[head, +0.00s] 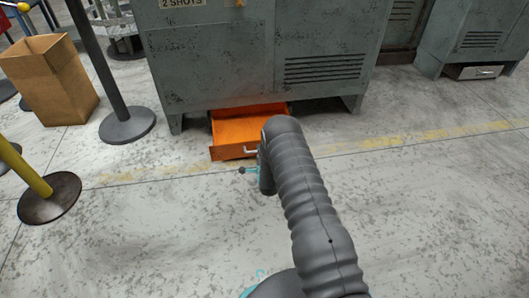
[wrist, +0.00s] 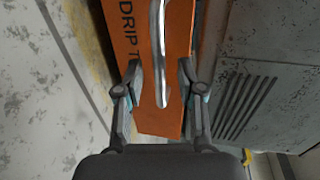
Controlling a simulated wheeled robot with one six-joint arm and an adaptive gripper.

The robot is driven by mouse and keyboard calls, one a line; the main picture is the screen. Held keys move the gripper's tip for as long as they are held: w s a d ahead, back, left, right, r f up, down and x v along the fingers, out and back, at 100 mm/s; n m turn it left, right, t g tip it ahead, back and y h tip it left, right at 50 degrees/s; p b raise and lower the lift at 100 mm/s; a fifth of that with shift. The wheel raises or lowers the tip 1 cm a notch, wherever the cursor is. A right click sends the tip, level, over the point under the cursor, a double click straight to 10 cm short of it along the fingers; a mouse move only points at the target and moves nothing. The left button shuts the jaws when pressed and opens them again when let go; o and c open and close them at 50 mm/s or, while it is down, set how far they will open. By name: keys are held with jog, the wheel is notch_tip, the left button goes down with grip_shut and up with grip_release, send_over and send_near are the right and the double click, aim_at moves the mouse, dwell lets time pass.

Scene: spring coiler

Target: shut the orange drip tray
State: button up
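The orange drip tray (head: 233,131) sticks out from under the grey machine in the head view, pulled out over the floor. In the wrist view the front of the drip tray (wrist: 176,75) shows its "DRIP T" lettering and a silver handle (wrist: 159,60). My gripper (wrist: 159,80) is open, its two fingers apart on either side of the lower end of the handle. I cannot tell whether they touch the tray front. In the head view my arm hides most of the gripper and part of the tray's right side.
The grey machine (head: 220,60) stands on short legs above the tray. A cardboard box (head: 50,80), a black post base (head: 127,125) and a yellow post (head: 28,172) stand at left. Another cabinet (head: 480,40) is at upper right. The floor in front is clear.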

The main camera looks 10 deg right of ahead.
jog(key=shift+x, duration=0.85)
grip_shut()
